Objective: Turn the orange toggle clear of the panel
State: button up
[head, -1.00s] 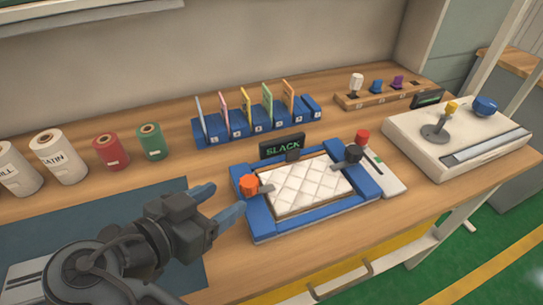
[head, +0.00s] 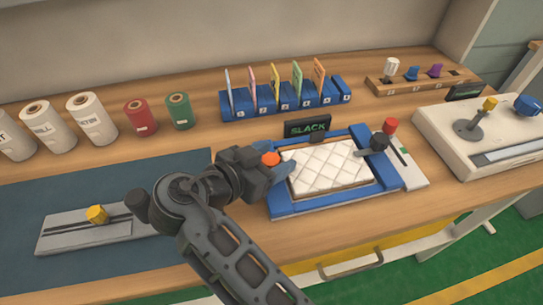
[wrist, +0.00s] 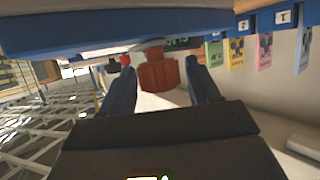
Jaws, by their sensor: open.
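The orange toggle (head: 270,159) shows at the left side of the blue frame (head: 285,207), partly hidden behind my gripper in the head view. In the wrist view the toggle (wrist: 158,72) is ahead, between my two blue fingers. My gripper (wrist: 160,85) is open, with room between each finger and the toggle, and I cannot tell how far along the fingers it reaches. The white quilted panel (head: 325,167) lies inside the blue frame. A black toggle (head: 378,142) reaches over the panel's right edge. A sign (head: 307,127) behind the frame reads SLACK.
A blue card rack (head: 285,98) with several coloured cards stands behind the frame. A red-knobbed lever (head: 390,126) is at its right. White, red and green rolls (head: 180,110) stand at the back left. A joystick console (head: 490,135) is at the right.

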jog(key=shift+c, duration=0.2)
jog(key=c, duration=0.9)
